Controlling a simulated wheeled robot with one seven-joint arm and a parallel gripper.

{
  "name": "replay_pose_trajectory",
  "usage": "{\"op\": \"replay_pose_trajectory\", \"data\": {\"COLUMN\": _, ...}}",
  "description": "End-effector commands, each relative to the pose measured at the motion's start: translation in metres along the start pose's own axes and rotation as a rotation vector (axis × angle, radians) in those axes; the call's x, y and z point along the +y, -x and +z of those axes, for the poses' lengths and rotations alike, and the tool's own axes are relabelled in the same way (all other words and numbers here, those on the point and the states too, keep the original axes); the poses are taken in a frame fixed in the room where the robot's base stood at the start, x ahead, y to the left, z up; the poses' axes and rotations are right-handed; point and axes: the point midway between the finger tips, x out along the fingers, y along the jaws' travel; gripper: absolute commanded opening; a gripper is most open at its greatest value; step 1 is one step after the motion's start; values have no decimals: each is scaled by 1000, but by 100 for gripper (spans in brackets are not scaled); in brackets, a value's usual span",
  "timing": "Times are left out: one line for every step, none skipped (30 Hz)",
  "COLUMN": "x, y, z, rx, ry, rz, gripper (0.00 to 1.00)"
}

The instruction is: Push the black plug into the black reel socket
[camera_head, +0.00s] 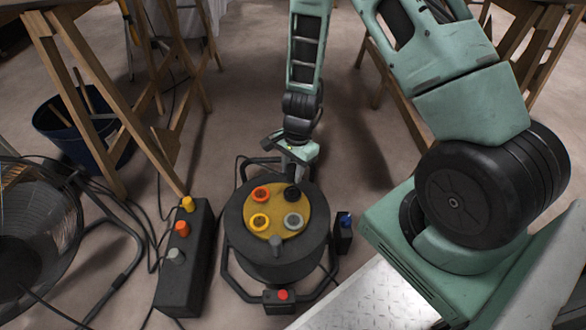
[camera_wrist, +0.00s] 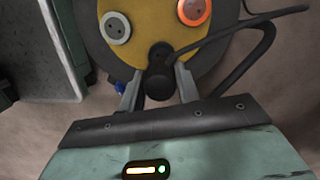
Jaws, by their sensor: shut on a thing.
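The cable reel (camera_head: 262,243) stands upright on the floor, its yellow face (camera_head: 276,206) turned up. The black reel socket (camera_wrist: 160,50) is at the face's edge on my gripper's side. My gripper (camera_wrist: 158,88) is shut on the black plug (camera_wrist: 157,82), a finger on each side. The plug's front end lies at the black socket and partly covers it; I cannot tell how deep it is in. A black cable runs from it to the right in the wrist view. In the head view my gripper (camera_head: 297,174) is at the reel's far edge.
The face also has orange (camera_head: 261,193), yellow (camera_head: 259,221) and grey (camera_head: 293,221) sockets. A black block (camera_head: 183,268) with coloured plugs stands left. Small boxes with red (camera_head: 282,295) and blue (camera_head: 345,221) plugs flank the reel. A fan, bucket and trestles stand around.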

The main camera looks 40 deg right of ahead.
Motion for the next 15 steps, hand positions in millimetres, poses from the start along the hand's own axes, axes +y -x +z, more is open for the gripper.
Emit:
{"op": "replay_pose_trajectory", "data": {"x": 0, "y": -1, "z": 0, "rx": 0, "ry": 0, "rz": 0, "gripper": 13}}
{"op": "replay_pose_trajectory", "data": {"x": 0, "y": -1, "z": 0, "rx": 0, "ry": 0, "rz": 0, "gripper": 13}}
{"op": "replay_pose_trajectory", "data": {"x": 0, "y": -2, "z": -1, "rx": 0, "ry": 0, "rz": 0, "gripper": 13}}
{"op": "replay_pose_trajectory", "data": {"x": 0, "y": -4, "z": -1, "rx": 0, "ry": 0, "rz": 0, "gripper": 13}}
{"op": "replay_pose_trajectory", "data": {"x": 0, "y": -5, "z": -1, "rx": 0, "ry": 0, "rz": 0, "gripper": 13}}
{"op": "replay_pose_trajectory", "data": {"x": 0, "y": -7, "z": -1, "rx": 0, "ry": 0, "rz": 0, "gripper": 13}}
{"op": "replay_pose_trajectory", "data": {"x": 0, "y": -9, "z": -2, "rx": 0, "ry": 0, "rz": 0, "gripper": 13}}
{"op": "replay_pose_trajectory", "data": {"x": 0, "y": -11, "z": -2, "rx": 0, "ry": 0, "rz": 0, "gripper": 13}}
{"op": "replay_pose_trajectory", "data": {"x": 0, "y": -14, "z": -2, "rx": 0, "ry": 0, "rz": 0, "gripper": 13}}
{"op": "replay_pose_trajectory", "data": {"x": 0, "y": -16, "z": -3, "rx": 0, "ry": 0, "rz": 0, "gripper": 13}}
{"op": "replay_pose_trajectory", "data": {"x": 0, "y": -19, "z": -3, "rx": 0, "ry": 0, "rz": 0, "gripper": 13}}
{"op": "replay_pose_trajectory", "data": {"x": 0, "y": -22, "z": -4, "rx": 0, "ry": 0, "rz": 0, "gripper": 13}}
{"op": "replay_pose_trajectory", "data": {"x": 0, "y": -25, "z": -4, "rx": 0, "ry": 0, "rz": 0, "gripper": 13}}
{"op": "replay_pose_trajectory", "data": {"x": 0, "y": -28, "z": -4, "rx": 0, "ry": 0, "rz": 0, "gripper": 13}}
{"op": "replay_pose_trajectory", "data": {"x": 0, "y": -32, "z": -5, "rx": 0, "ry": 0, "rz": 0, "gripper": 13}}
